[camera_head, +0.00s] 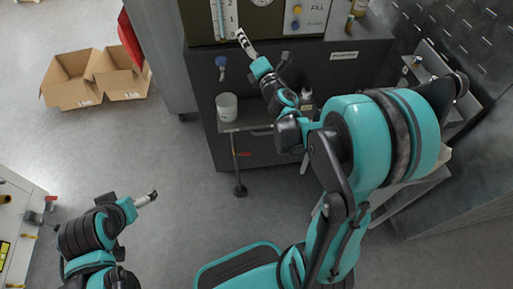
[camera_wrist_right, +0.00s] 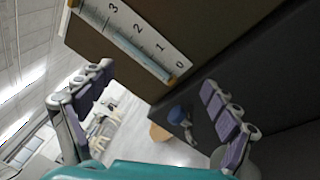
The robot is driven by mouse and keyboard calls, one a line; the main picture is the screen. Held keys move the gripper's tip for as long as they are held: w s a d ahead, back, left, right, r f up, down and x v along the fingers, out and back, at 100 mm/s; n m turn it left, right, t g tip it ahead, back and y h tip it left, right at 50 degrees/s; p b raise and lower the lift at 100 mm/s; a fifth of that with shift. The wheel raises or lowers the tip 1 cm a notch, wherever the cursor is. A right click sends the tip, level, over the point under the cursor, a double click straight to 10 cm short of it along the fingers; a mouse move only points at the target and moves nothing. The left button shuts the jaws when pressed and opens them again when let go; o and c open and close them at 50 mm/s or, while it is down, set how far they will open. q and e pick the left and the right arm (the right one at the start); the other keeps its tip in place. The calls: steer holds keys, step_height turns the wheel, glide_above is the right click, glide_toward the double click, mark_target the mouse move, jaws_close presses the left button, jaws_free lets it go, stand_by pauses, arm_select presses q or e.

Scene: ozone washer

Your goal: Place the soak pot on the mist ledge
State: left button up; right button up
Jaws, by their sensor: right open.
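A pale grey pot (camera_head: 227,107), likely the soak pot, stands upright on a small shelf (camera_head: 258,122) at the front of a dark cabinet. I cannot tell whether this shelf is the mist ledge. My right gripper (camera_head: 246,44) is beyond the pot, beside the cabinet's top edge and apart from the pot. In the right wrist view, its fingers (camera_wrist_right: 160,102) are spread wide with nothing between them. My left gripper (camera_head: 149,197) is over bare floor at lower left, far from the pot; its finger gap is too small to judge.
A panel with a 0-to-3 scale (camera_wrist_right: 135,40) is close to my right gripper. A blue knob (camera_head: 221,61) sticks out from the cabinet (camera_head: 345,75). Open cardboard boxes (camera_head: 75,95) lie on the floor at left. A bottle (camera_head: 306,99) is near my right forearm.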

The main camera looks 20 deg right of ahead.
steer(key=s+d+r+m+g+h, duration=0.2)
steer(key=s+m+h, duration=0.3)
steer(key=m, duration=0.5)
steer(key=s+a+f+m+g+y, duration=0.2)
steer(key=s+a+f+m+g, duration=0.1)
steer(key=s, duration=0.5)
steer(key=s+a+f+m+g+y, duration=0.1)
steer(key=s+a+f+m+g, duration=0.2)
steer(key=s+a+f+m, duration=0.2)
steer(key=s+a+f+m+g+y, duration=0.2)
steer(key=s+a+f+m+g, duration=0.1)
steer(key=s, duration=0.8)
step_height(320, 180, down, 3)
steer(key=shift+a+f+m+g+y, duration=0.2)
steer(key=shift+a+m+g+y, duration=0.3)
steer(key=shift+m, duration=0.6)
steer(key=shift+a, duration=0.1)
